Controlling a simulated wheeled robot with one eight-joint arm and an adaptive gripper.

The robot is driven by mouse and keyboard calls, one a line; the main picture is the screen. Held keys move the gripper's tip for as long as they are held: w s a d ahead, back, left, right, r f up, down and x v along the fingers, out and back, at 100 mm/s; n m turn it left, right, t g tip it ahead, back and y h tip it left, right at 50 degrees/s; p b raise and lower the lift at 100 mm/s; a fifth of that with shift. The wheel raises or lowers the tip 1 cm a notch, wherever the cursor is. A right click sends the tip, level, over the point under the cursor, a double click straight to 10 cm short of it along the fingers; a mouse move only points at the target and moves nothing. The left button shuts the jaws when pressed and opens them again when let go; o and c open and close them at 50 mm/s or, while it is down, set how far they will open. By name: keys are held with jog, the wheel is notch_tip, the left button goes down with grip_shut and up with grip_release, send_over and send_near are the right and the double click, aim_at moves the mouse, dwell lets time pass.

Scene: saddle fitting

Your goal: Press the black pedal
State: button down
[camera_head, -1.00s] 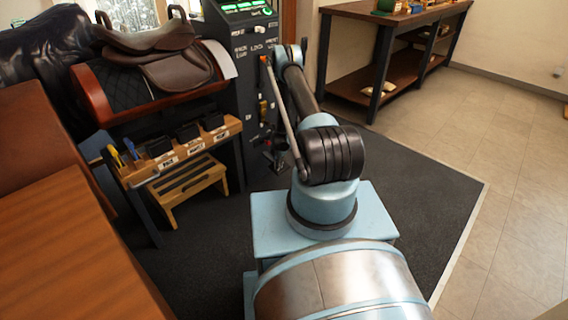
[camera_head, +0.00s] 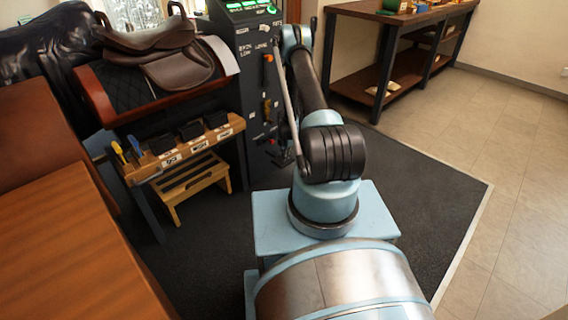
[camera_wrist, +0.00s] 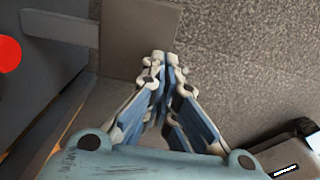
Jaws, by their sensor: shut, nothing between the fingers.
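A dark flat plate (camera_wrist: 140,28), which looks like the pedal, juts from the base of a grey panel in the wrist view. Its outline is clear, but I cannot be sure it is the black pedal. My gripper (camera_wrist: 162,62) is shut and empty, with its fingertips beside or over the plate's near right edge. I cannot tell whether they touch it. In the head view my arm hides most of the gripper and the foot of the dark control console (camera_head: 258,80), and I cannot make out the pedal there.
A red round knob (camera_wrist: 9,54) shows at the left of the wrist view. A rack with black bins (camera_head: 190,131) and a wooden step stool (camera_head: 190,188) stand left of the console. A saddle (camera_head: 165,55) rests on its stand. The dark mat (camera_head: 430,190) is clear at right.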

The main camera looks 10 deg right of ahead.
notch_tip(320, 180, up, 7)
jog(key=s, duration=0.1)
jog(key=shift+s+d+f, duration=0.15)
jog(key=shift+d+f, duration=0.05)
jog(key=shift+d, duration=0.2)
dwell(0.5)
